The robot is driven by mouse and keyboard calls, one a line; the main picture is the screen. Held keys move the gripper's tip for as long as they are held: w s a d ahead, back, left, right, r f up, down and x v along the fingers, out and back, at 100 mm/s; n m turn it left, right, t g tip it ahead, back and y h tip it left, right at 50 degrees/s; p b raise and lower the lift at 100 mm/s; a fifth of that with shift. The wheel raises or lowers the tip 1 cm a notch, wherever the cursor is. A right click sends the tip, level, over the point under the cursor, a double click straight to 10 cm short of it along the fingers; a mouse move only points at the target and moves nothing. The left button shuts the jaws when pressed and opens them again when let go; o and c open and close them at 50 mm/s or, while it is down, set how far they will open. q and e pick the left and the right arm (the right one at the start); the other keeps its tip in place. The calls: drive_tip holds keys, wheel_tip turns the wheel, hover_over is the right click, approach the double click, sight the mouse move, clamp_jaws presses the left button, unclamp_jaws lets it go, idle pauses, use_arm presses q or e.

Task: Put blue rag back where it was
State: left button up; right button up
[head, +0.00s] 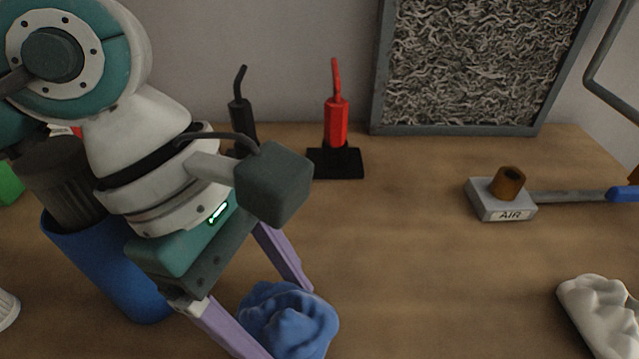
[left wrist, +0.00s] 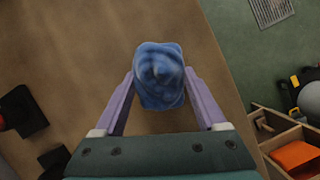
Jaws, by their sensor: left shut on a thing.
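The blue rag (head: 288,318) is a crumpled blue bundle at the bottom of the head view. My left gripper (head: 285,322) reaches down from the left with its two purple fingers on either side of the rag, shut on it. In the left wrist view the rag (left wrist: 158,72) sits between the fingertips of my left gripper (left wrist: 158,82), with the wooden table below. Whether the rag touches the table is hard to tell. My right gripper is not in view.
A blue cylindrical bin (head: 105,265) stands left, partly behind my arm. A red tool (head: 336,115) stands on a black base at the back. An AIR block (head: 490,205) and a white cloth (head: 600,312) are at right. The table's middle is clear.

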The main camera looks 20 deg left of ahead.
use_arm(q)
drive_tip(key=shift+f, duration=0.4)
drive_tip(key=shift+f, duration=0.2)
drive_tip(key=o, duration=1.3)
drive_tip(key=shift+c, duration=0.2)
drive_tip(key=shift+r, duration=0.3)
drive_tip(key=p+v, duration=0.1)
drive_tip(key=v, duration=1.1)
